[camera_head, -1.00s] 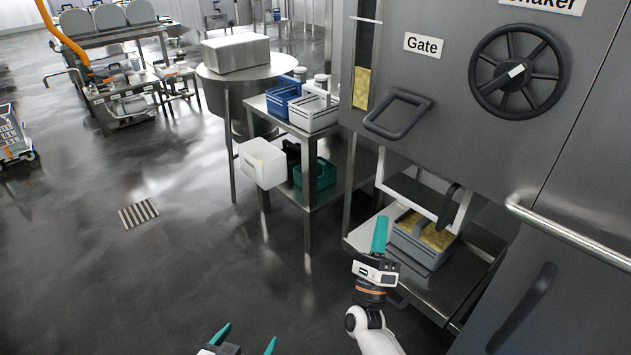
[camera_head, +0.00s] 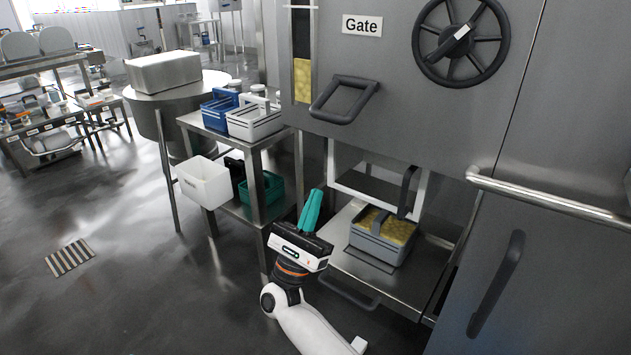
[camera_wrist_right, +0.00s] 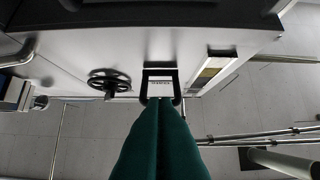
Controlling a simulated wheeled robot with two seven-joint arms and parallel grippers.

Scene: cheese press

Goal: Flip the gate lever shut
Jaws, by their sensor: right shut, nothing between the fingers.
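The gate lever (camera_head: 344,99), a black loop handle, is mounted on the grey machine front below the "Gate" label (camera_head: 362,25). It also shows in the wrist view (camera_wrist_right: 177,86), straight ahead of the fingertips. My right gripper (camera_head: 313,202) has its teal fingers together and empty, pointing up. In the head view it is well below the lever and apart from it. In the wrist view its fingers (camera_wrist_right: 160,108) overlap the end of the lever; contact cannot be told there. My left gripper is out of view.
A black handwheel (camera_head: 461,40) is right of the lever. A sight window with yellow contents (camera_head: 302,80) is to its left. Below, a grey bin of yellow material (camera_head: 376,249) stands on a steel shelf. A table with blue (camera_head: 219,112) and white bins (camera_head: 254,124) is at left.

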